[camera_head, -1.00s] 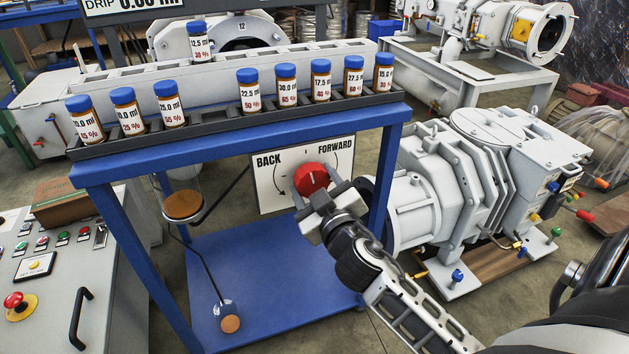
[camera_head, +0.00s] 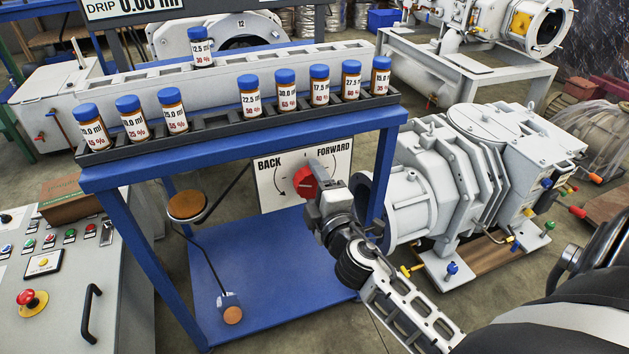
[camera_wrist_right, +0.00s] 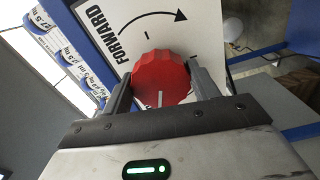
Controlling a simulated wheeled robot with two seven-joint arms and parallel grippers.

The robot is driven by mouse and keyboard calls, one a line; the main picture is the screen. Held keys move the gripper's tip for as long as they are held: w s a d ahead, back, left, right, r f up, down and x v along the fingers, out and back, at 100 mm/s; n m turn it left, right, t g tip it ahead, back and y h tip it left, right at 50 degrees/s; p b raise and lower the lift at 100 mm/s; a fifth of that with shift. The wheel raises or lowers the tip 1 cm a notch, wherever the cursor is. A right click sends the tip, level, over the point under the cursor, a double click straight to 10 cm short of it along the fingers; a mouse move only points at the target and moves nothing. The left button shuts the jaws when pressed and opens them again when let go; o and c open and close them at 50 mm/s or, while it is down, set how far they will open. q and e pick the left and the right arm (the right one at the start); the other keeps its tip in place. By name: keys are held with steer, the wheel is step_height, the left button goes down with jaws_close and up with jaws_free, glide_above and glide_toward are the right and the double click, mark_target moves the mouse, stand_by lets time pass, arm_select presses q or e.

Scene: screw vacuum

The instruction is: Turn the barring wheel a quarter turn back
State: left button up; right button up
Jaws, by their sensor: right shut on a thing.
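The barring wheel is a red scalloped knob (camera_head: 303,182) on a white panel (camera_head: 270,190) marked BACK on the left and FORWARD on the right, with curved arrows. A pale line on the knob's face points toward the gripper's palm. My left gripper is out of view.
Several blue-capped bottles (camera_head: 174,111) stand in a dark tray on the blue rack (camera_head: 240,152) above the knob. A control desk (camera_head: 60,290) is at the left. The grey pump (camera_head: 440,180) stands close right of my right gripper.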

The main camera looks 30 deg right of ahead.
steer(key=n, duration=0.3)
steer(key=shift+p, duration=0.4)
steer(key=shift+n, duration=0.7)
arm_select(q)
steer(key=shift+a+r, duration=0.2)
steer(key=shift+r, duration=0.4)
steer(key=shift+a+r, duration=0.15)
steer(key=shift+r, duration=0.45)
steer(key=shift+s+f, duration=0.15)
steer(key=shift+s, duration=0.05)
arm_select(e)
steer(key=o, duration=1)
steer(key=shift+c, duration=0.2)
steer(key=shift+s, duration=0.1)
